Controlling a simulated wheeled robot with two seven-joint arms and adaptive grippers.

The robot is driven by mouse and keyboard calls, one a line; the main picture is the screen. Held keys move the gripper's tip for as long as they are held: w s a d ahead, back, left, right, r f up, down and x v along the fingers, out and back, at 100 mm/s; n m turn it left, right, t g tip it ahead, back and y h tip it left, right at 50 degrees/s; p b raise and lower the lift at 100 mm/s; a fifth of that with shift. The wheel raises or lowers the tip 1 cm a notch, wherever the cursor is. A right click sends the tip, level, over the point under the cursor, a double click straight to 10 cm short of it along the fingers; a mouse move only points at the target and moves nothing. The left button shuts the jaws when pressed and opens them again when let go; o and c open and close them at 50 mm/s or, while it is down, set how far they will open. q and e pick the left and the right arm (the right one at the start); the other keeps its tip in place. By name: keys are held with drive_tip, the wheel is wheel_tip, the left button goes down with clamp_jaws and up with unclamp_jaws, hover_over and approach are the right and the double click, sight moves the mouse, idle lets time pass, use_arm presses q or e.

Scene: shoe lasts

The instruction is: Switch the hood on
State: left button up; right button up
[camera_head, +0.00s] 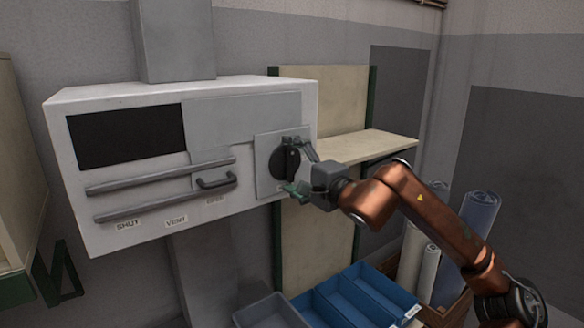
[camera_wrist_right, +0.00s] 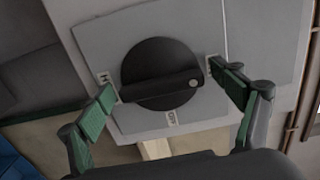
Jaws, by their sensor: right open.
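The hood (camera_head: 150,215) is a white box on the wall with a dark window and grey bar handles. Its round black knob (camera_head: 279,163) sits on a grey square plate at the right of the front face. In the right wrist view the knob (camera_wrist_right: 150,60) has a raised bar lying nearly level, with a pale dot at its right end. Small labels stand left of and below it; the lower seems to read OFF. My right gripper (camera_head: 300,167) is open, its green-padded fingers on either side of the knob; I cannot tell whether they touch. My left gripper is out of view.
A beige shelf (camera_head: 372,145) juts out behind my right arm. Blue bins (camera_head: 365,290) and a grey bin (camera_head: 270,313) stand below. Rolled sheets (camera_head: 478,240) stand at the right. SHUT and VENT labels mark the hood's lower front.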

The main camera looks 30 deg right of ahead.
drive_tip(key=shift+s, duration=0.15)
drive_tip(key=shift+s+d+f, duration=0.1)
drive_tip(key=shift+s+d, duration=0.15)
drive_tip(key=shift+s, duration=0.95)
drive_tip(key=shift+s+d+f, duration=0.1)
drive_tip(key=shift+s+d, duration=0.1)
drive_tip(key=shift+s, duration=0.95)
approach(294, 167)
drive_tip(key=shift+s+a+r, duration=0.15)
drive_tip(key=shift+s+a, duration=0.1)
drive_tip(key=shift+s, duration=0.35)
